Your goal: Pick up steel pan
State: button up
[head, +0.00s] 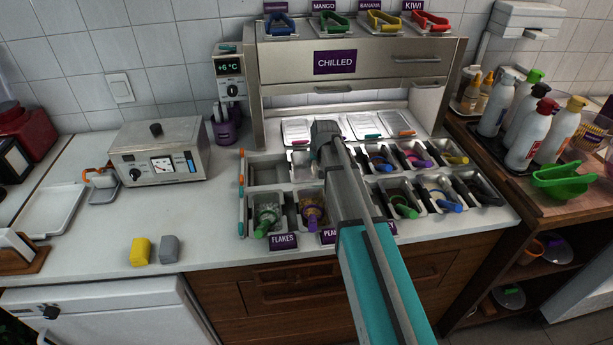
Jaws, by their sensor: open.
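My arm reaches from the lower right up over the topping counter, and my gripper (325,132) is above its back rows. The fingers are small and seen from behind; nothing shows held in them. Several steel pans sit in the counter's wells. The front left one (267,210) is above the FLAKES label and holds pale flakes and a green-handled scoop. The pan beside it (312,209) holds brown bits and a purple-handled scoop. Other pans to the right hold scoops with coloured handles. My arm hides the middle of the rows. I cannot tell which pan the task means.
A chilled cabinet (350,66) stands behind the pans. A scale-like steel box (160,151) is at left. A yellow block (140,251) and a grey block (169,249) lie on the front counter. Bottles (529,135) and a green bowl (562,180) stand at right. The left counter has free room.

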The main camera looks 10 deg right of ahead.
aim_at(304, 171)
jog(key=shift+b+x, duration=1)
jog(key=shift+x, duration=0.5)
jog(key=shift+d, duration=0.1)
grip_shut()
